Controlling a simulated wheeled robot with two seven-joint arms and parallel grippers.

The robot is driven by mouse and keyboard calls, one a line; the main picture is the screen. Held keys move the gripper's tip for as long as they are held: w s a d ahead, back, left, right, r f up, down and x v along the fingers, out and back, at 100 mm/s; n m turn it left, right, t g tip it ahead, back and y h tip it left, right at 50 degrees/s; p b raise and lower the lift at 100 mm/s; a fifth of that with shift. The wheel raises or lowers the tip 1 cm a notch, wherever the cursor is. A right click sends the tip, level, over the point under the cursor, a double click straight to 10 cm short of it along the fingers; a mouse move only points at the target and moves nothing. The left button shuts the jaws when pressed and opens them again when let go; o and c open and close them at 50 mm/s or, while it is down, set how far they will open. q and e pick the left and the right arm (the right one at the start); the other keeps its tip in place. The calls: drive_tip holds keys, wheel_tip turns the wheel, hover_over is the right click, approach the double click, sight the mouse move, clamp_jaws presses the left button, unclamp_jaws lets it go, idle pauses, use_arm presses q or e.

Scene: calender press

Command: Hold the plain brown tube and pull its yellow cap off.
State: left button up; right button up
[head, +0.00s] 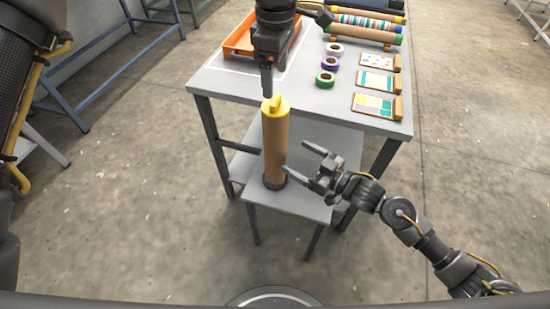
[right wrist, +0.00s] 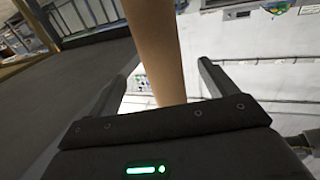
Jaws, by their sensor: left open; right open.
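The plain brown tube (head: 275,148) stands upright on a low grey stand in the head view. Its yellow cap (head: 275,105), with a raised grip, sits on its top end. My left gripper (head: 267,93) points down just above and slightly left of the cap; it is open and apart from it. My right gripper (head: 305,158) is open just right of the tube, its fingers pointing toward it. In the right wrist view the brown tube (right wrist: 157,50) shows beyond and between the open fingers of my right gripper (right wrist: 165,75). No contact shows there.
The low stand (head: 310,208) adjoins a grey table (head: 340,110). On the table are an orange tray (head: 240,42), tape rolls (head: 325,79), sample boards (head: 372,104) and capped tubes (head: 365,35) at the back. The floor in front is clear.

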sight(275, 99)
drive_tip(key=x, duration=1)
drive_tip(key=shift+w+a, duration=0.15)
drive_tip(key=shift+a, duration=0.1)
drive_tip(key=c, duration=1.4)
use_arm(q)
drive_tip(key=shift+c, duration=0.7)
use_arm(e)
drive_tip(key=shift+c, duration=0.2)
use_arm(q)
wheel_tip(275, 99, up, 6)
wheel_tip(275, 99, down, 12)
drive_tip(key=shift+f, duration=0.1)
